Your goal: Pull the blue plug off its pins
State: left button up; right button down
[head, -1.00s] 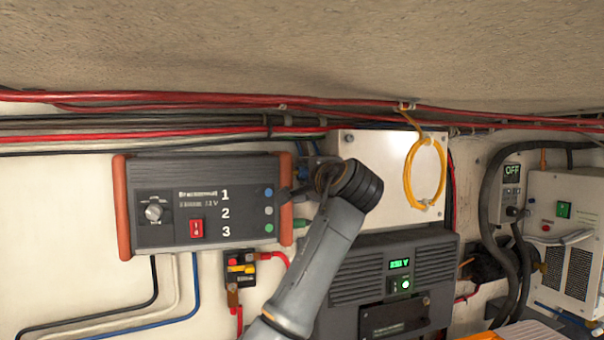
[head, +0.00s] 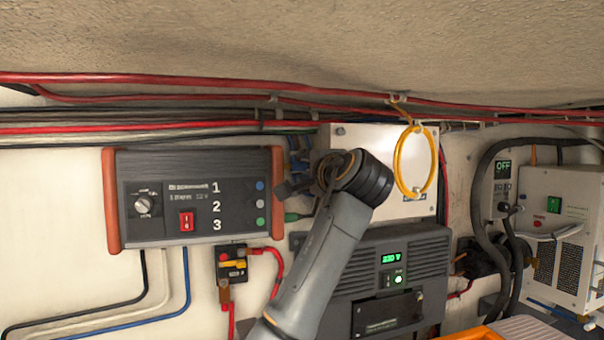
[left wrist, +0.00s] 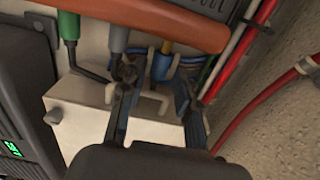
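The blue plug (left wrist: 161,68) shows in the left wrist view between the fingers of my left gripper (left wrist: 157,88), below the orange-red end cap of the control box. A short brass-coloured part (left wrist: 166,47) shows between plug and cap. The fingers stand apart, with gaps at the plug's sides; I see no firm grip. In the head view my left gripper (head: 288,187) is at the right end of the control box (head: 195,195), and hides the blue plug there. My right gripper is not in view.
A grey plug (left wrist: 118,40) is close beside the left finger, with a green plug (left wrist: 68,25) further left. Blue cables run close to the right finger. A white box (head: 340,140), a yellow cable coil (head: 400,170) and red cables (head: 200,83) are near the arm.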

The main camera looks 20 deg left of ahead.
pick_arm(q)
jog(key=shift+b+v, duration=0.65)
jog(key=shift+v, duration=1.55)
